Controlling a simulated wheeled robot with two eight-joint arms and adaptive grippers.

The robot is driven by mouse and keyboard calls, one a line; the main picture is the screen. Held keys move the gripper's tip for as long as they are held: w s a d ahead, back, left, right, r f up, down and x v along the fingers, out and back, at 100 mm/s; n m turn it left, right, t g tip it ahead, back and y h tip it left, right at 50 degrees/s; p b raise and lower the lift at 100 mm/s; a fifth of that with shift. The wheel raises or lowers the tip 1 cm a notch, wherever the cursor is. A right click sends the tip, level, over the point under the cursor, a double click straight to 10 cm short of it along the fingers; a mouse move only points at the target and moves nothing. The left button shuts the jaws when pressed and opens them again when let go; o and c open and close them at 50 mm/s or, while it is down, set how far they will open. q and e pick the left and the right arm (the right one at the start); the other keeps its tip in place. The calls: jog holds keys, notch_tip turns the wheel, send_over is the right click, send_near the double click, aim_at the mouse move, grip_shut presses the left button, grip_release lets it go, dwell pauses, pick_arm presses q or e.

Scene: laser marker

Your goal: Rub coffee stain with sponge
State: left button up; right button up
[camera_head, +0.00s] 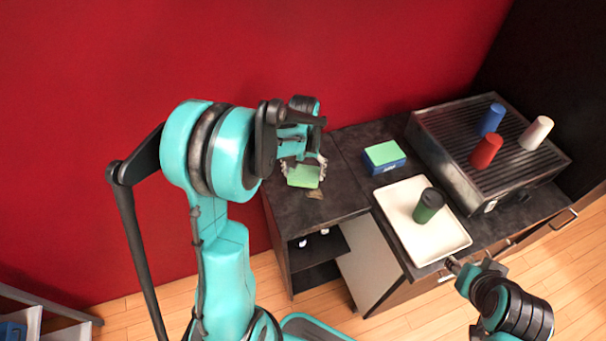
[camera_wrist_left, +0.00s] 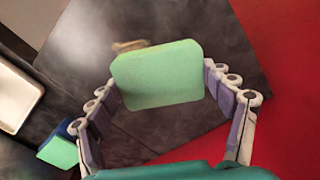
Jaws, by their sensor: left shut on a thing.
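A light green sponge (camera_head: 303,176) is held in my left gripper (camera_head: 305,165) over the dark countertop at the counter's left end. In the left wrist view the sponge (camera_wrist_left: 158,75) sits between the two fingers of the left gripper (camera_wrist_left: 165,95). A small brown coffee stain (camera_head: 315,194) lies on the counter just in front of the sponge. In the left wrist view the stain (camera_wrist_left: 128,46) shows partly behind the sponge's edge. I cannot tell whether the sponge touches the counter. My right gripper (camera_head: 452,264) is near the counter's front edge; its fingers are too small to read.
A green-topped blue sponge (camera_head: 384,157) rests on the counter. A white tray (camera_head: 405,232) holds a dark green cup (camera_head: 429,205). A grey ridged machine (camera_head: 455,140) carries blue (camera_head: 491,119), red (camera_head: 486,150) and white (camera_head: 536,133) cups. A red wall stands behind the counter.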

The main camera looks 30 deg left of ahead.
aim_at(304, 173)
pick_arm(q)
jog(key=shift+r+p, duration=0.95)
jog(key=shift+r, duration=0.7)
jog(key=shift+d, duration=0.1)
